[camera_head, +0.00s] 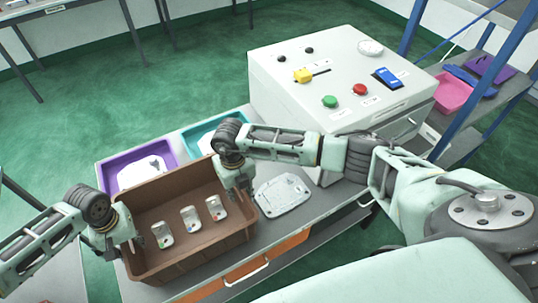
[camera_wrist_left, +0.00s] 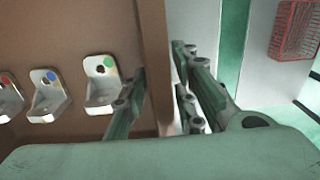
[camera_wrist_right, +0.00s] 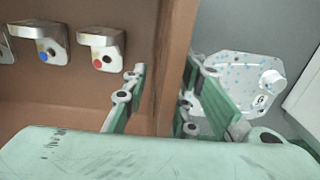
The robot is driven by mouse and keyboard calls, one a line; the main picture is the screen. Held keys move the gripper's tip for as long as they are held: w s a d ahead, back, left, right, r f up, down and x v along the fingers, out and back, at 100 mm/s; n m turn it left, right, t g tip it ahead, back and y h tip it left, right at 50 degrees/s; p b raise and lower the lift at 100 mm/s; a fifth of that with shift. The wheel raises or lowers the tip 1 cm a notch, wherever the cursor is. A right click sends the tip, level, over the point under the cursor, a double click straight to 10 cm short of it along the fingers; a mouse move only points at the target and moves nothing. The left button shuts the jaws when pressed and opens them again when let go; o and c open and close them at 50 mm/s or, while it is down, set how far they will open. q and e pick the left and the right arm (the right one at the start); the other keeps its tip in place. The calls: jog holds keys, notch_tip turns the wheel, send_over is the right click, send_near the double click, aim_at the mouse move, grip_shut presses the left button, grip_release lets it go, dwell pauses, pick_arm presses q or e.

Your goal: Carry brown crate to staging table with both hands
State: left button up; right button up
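The brown crate (camera_head: 190,248) sits on the workbench, open at the top, with three pale castings (camera_head: 190,217) bearing coloured dots standing inside. My left gripper (camera_head: 122,236) is at its left wall, and my right gripper (camera_head: 238,182) at its right wall. In the left wrist view the fingers (camera_wrist_left: 160,75) lie one on each side of the crate wall (camera_wrist_left: 154,40), closed in close to it. In the right wrist view the fingers (camera_wrist_right: 166,75) straddle the opposite wall (camera_wrist_right: 176,50) in the same way. The fingertip contact is partly hidden. I cannot identify the staging table.
A purple tray (camera_head: 106,172) and a teal tray (camera_head: 187,137) lie behind the crate. A flat casting (camera_head: 283,196) lies right of it. A white control box (camera_head: 300,100) with buttons and a blue-post shelf (camera_head: 463,90) stand further right. Green floor (camera_head: 190,60) is clear behind.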

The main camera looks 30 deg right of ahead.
pick_arm(q)
notch_tip(320, 180, up, 12)
jog(key=shift+f, duration=0.25)
jog(key=shift+r, duration=0.2)
pick_arm(e)
jog(key=shift+r, duration=0.1)
notch_tip(320, 180, up, 12)
jog(key=shift+f, duration=0.1)
jog(key=shift+f, duration=0.1)
dwell(0.5)
